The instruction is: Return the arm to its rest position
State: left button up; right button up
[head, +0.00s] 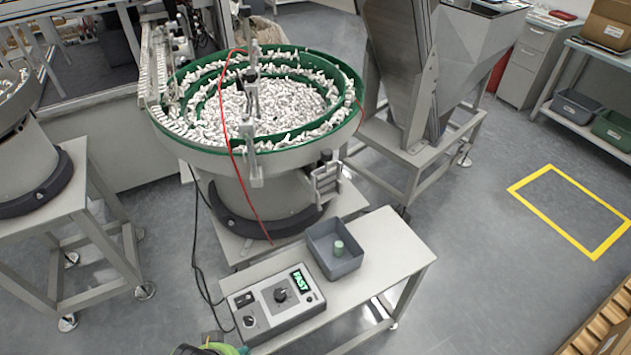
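Neither of my grippers can be made out in the head view. A small dark and yellow-green shape (222,349) is cut off by the bottom edge, left of centre. It may be part of my own arm, but too little shows to tell, and no fingers are seen on it. The rest of the arms is out of frame.
A small table (385,262) in front holds a control box (272,304) reading "FAST" and a grey bin (347,268) with a pale green cylinder (339,248) in it. Behind stands a green-rimmed bowl feeder (203,150) full of white parts. Floor at right is open.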

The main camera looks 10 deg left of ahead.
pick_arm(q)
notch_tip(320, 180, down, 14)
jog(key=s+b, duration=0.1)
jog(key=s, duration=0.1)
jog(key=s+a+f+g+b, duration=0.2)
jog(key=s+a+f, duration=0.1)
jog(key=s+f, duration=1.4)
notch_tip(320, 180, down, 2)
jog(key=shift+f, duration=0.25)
